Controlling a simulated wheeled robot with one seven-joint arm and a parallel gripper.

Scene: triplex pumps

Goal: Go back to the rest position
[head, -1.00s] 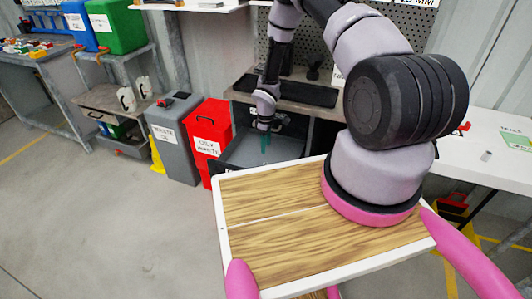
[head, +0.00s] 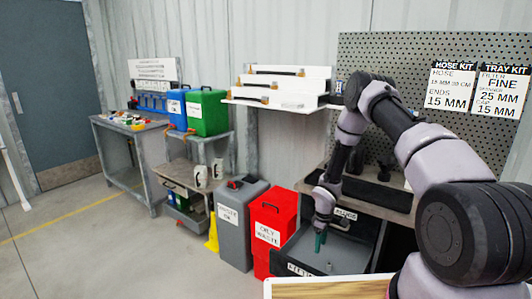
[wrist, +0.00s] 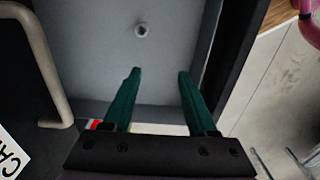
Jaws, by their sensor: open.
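My gripper (head: 320,241) points down over an open grey drawer (head: 352,256) under the workbench. Its two green fingers (wrist: 160,72) are apart with nothing between them in the wrist view. A small round metal part (wrist: 142,30) lies on the drawer floor ahead of the fingertips, apart from them. My arm reaches from the right of the head view across to the drawer.
The red oily waste bin (head: 272,232) and grey waste bin (head: 239,222) stand left of the drawer. White trays (head: 278,85) sit on a wall shelf above. A perforated board (head: 400,70) backs the bench. Open floor (head: 110,255) lies at left.

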